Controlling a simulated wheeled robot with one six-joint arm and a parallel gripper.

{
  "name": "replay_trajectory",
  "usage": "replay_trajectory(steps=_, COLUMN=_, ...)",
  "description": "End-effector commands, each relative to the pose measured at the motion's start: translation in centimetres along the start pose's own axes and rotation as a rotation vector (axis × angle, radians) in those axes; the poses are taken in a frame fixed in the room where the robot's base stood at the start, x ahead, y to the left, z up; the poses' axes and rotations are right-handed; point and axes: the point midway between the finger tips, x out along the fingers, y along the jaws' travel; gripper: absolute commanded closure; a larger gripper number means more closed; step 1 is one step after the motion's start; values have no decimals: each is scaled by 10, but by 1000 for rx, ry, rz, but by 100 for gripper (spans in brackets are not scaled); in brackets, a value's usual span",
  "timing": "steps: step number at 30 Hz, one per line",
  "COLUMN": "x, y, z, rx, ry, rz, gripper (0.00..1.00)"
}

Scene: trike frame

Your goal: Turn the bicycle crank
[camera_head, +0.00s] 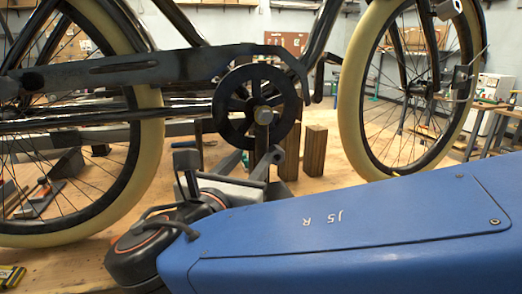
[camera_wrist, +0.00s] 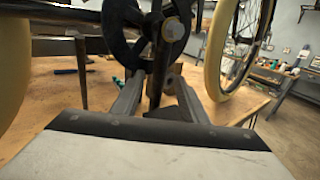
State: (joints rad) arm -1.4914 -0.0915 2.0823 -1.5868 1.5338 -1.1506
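The trike's dark chainring (camera_head: 233,110) stands upright in the middle of the head view. Its crank arm (camera_head: 262,135) hangs down from the hub bolt, and its lower end is hidden behind my gripper. My gripper (camera_head: 232,162) is below the chainring with its fingers spread apart. In the wrist view the crank arm (camera_wrist: 160,62) hangs from the bolt, tilted slightly. It appears between the two fingers of my gripper (camera_wrist: 156,78), with gaps showing on both sides. I cannot tell how deep it sits between them. The pedal is not clearly visible.
The rear wheel (camera_head: 148,125) stands at the left and the front wheel (camera_head: 352,100) at the right. Wooden blocks (camera_head: 315,150) stand on the wooden table (camera_head: 335,165) behind the crank. The chain guard (camera_head: 150,68) runs above. Tools lie at the left.

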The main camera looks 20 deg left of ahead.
Motion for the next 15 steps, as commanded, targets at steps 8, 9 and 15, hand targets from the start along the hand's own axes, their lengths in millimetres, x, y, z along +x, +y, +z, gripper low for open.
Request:
replay_trajectory(steps=8, x=38, y=-1, z=0, rx=0, ry=0, rz=-3, gripper=60)
replay_trajectory(steps=9, x=43, y=-1, z=0, rx=0, ry=0, rz=-3, gripper=60)
replay_trajectory(steps=15, x=57, y=0, z=0, rx=0, ry=-1, rz=-1, gripper=60)
